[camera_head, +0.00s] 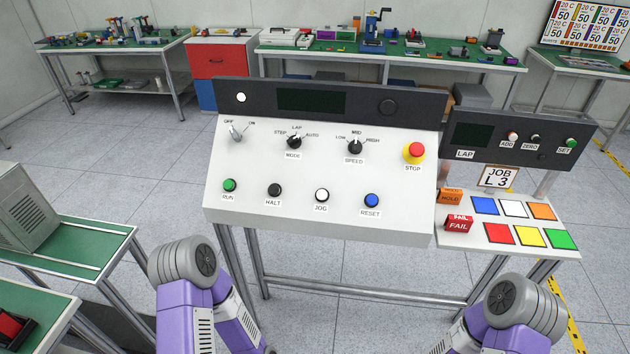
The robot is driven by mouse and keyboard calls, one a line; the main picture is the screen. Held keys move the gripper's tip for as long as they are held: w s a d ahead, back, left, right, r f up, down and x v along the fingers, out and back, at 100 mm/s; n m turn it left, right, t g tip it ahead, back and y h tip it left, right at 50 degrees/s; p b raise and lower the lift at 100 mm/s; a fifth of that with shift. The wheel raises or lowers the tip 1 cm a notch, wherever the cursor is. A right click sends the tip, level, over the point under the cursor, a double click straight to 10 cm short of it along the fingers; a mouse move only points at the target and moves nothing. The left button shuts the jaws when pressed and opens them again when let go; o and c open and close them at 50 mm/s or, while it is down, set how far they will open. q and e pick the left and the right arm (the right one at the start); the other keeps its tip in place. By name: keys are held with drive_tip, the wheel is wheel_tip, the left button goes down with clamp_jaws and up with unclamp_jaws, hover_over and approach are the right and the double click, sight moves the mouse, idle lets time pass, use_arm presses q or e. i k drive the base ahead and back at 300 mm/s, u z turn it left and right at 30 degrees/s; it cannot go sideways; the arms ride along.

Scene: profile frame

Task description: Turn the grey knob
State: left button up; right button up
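The grey knob (236,133) is at the upper left of the sloped white control panel (320,175), between the printed words OFF and ON. Its pointer looks tilted towards OFF, though it is small in the view. A black MODE knob (294,142) and a black SPEED knob (355,147) sit to its right. My two purple arms show at the bottom of the view with their grey joints, below the panel. Neither gripper is in view, and nothing touches the grey knob.
The panel also carries a red STOP button (414,152), a green RUN button (229,185), and black HALT, white JOG and blue RESET (371,200) buttons. A side station with coloured squares (527,236) stands right. A green-topped bench (70,245) stands left. Space above the panel face is clear.

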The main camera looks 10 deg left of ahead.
sight(238, 136)
drive_tip(key=u, duration=2)
drive_tip(key=i, duration=0.55)
drive_tip(key=z, duration=1.35)
